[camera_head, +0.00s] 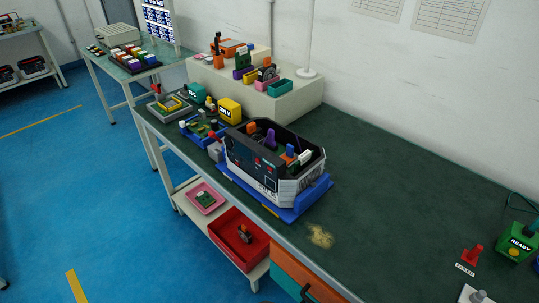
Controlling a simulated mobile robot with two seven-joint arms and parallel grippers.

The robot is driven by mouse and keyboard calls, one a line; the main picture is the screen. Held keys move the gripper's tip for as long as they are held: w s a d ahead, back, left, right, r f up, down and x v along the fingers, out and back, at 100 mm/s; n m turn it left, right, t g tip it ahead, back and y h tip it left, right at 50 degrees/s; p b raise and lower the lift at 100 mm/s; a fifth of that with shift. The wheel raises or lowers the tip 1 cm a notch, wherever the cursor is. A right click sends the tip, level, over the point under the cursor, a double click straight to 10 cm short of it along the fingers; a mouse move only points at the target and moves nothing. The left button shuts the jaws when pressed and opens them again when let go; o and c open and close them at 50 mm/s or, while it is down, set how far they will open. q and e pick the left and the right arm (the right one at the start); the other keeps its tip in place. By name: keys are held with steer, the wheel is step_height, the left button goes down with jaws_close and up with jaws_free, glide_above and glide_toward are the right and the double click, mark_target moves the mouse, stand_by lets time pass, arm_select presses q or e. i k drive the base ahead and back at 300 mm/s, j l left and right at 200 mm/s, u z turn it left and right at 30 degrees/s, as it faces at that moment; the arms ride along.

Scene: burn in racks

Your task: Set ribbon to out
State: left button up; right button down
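No ribbon can be made out with certainty at this size. An open-topped unit (262,158) with a dark front panel and light grey lower sides stands on a blue base (316,191) on the bench. Small orange, purple, blue and white parts show inside it, including a purple part (271,138); its inner floor is mostly hidden by the walls. Neither of my grippers is in view.
A yellow block (229,110) and teal block (195,92) stand behind-left. A red knob (472,254) and green READY box (516,242) are front right. A red bin (258,262) sits below.

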mark_target(289, 157)
steer(key=k+l+z, duration=0.1)
steer(key=i+j+z, duration=0.1)
steer(key=z, duration=1.25)
steer(key=j+z, duration=0.4)
steer(key=k+j+z, duration=0.15)
steer(key=j+z, duration=0.25)
steer(key=j, duration=0.15)
steer(key=k+j+z, duration=0.2)
steer(key=j, duration=0.2)
steer(key=k+j+z, duration=0.1)
steer(key=j+z, duration=0.15)
steer(key=j, duration=0.15)
steer(key=k+j+z, duration=0.15)
steer(key=j, duration=0.3)
steer(key=k+j+z, duration=0.1)
steer(key=k+j, duration=0.55)
steer(key=j, duration=0.15)
steer(key=k+j, duration=0.25)
steer(key=j, duration=0.2)
steer(key=k+j, duration=0.3)
steer(key=j, duration=0.15)
steer(key=k+j, duration=0.25)
steer(key=j, duration=0.2)
steer(key=z, duration=0.05)
